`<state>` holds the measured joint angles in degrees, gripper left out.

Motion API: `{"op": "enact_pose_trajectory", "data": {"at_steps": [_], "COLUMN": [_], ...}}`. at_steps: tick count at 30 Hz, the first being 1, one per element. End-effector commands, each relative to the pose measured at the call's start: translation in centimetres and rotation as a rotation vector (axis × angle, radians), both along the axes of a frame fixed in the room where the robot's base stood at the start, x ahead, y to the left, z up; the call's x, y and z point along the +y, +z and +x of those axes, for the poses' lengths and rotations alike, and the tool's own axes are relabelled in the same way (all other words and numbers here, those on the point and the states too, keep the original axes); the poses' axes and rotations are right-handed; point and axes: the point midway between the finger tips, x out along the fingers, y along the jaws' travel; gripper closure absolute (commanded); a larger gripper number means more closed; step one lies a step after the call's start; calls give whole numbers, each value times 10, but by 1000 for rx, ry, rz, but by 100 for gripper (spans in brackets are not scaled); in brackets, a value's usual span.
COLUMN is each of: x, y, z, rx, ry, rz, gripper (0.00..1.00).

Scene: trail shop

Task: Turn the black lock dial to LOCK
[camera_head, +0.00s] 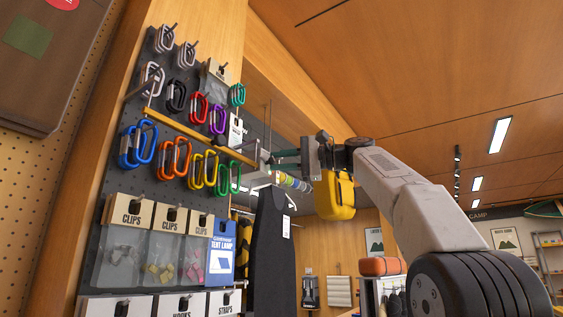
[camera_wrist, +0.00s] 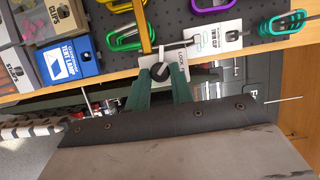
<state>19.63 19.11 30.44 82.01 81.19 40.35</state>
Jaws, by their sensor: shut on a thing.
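The black lock dial (camera_wrist: 160,71) sits on a small pale plate (camera_wrist: 176,58) in the wrist view. The plate carries small lettering at its right side, too small to read surely. My gripper (camera_wrist: 160,80) has its two green fingers on either side of the dial, shut on it. In the head view my gripper (camera_head: 270,160) reaches left to the end of a yellow bar (camera_head: 190,131), where the plate shows only as a small grey piece. The dial itself cannot be made out there, and its pointer direction is not clear in either view.
A dark pegboard (camera_head: 110,200) holds several coloured carabiners, such as a blue one (camera_head: 138,144), close around the bar. Clip packs and a blue tent lamp pack (camera_head: 220,253) hang below. A black hanging garment (camera_head: 269,250) is under my gripper. Open room lies to the right.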

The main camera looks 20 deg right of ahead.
Motion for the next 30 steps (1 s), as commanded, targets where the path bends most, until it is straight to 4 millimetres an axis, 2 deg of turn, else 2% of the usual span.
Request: {"op": "enact_pose_trajectory", "data": {"at_steps": [10,11,12,13,23,30], "x": [0,0,0,0,-4,-37], "y": [0,0,0,0,0,0], "z": [0,0,0,0,-2,-21], "rx": [0,0,0,0,0,0], "ry": [0,0,0,0,-1,-5], "rz": [-1,-1,-1,-1,-1,-1], "gripper": [100,69,58,56,56,56]}}
